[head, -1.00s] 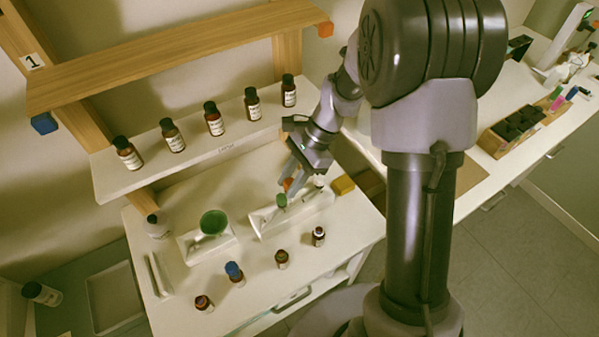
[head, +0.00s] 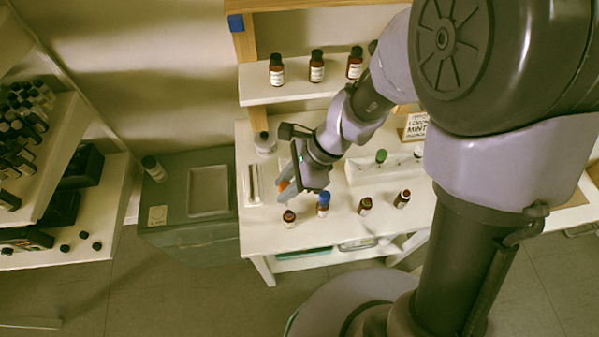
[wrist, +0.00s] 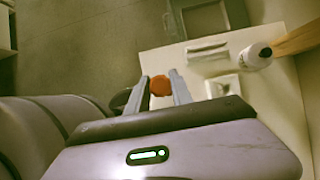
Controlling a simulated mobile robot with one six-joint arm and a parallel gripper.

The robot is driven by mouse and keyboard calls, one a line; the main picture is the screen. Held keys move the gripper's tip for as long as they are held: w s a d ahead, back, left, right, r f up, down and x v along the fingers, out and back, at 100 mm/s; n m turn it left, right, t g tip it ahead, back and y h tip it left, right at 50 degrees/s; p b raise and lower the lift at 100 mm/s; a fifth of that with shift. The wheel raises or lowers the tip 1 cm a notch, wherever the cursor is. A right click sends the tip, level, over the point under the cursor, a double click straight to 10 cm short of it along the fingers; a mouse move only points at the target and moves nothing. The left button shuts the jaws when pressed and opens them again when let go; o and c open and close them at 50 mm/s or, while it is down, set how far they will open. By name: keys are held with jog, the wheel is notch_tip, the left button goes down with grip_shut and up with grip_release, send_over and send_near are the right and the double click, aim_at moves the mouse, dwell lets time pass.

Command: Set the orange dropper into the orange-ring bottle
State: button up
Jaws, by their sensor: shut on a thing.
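My gripper (head: 287,191) is shut on the orange dropper (head: 283,185) and holds it above the left part of the white table. In the wrist view, the dropper's orange top (wrist: 160,86) sits between the two fingers; its lower part is hidden. A small dark bottle (head: 289,219) stands at the table's front left, just below the gripper in the head view and apart from it. Two more open-looking bottles (head: 365,206) (head: 402,198) stand farther right. Ring colours are too small to tell, so I cannot say which has the orange ring.
A bottle with a blue dropper (head: 323,203) stands close right of the leftmost bottle. A green dropper (head: 381,156) stands in a white holder (head: 358,172) behind. A white bottle (head: 264,144) is at the back left. Capped bottles stand on the shelf (head: 300,93) above.

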jog(key=shift+w+d+f, duration=0.1)
jog(key=shift+w+d, duration=0.05)
jog(key=shift+d, duration=0.05)
jog(key=shift+f+b, duration=1.9)
jog(key=shift+f, duration=0.05)
jog(key=shift+f, duration=0.2)
jog(key=shift+f+b, duration=2.25)
jog(key=shift+b, duration=0.05)
jog(key=shift+f, duration=0.1)
notch_tip(320, 180, down, 3)
jog(key=b, duration=0.2)
jog(key=shift+r+b, duration=0.2)
jog(key=shift+b, duration=0.1)
jog(key=o, duration=0.8)
jog(key=shift+c, duration=0.2)
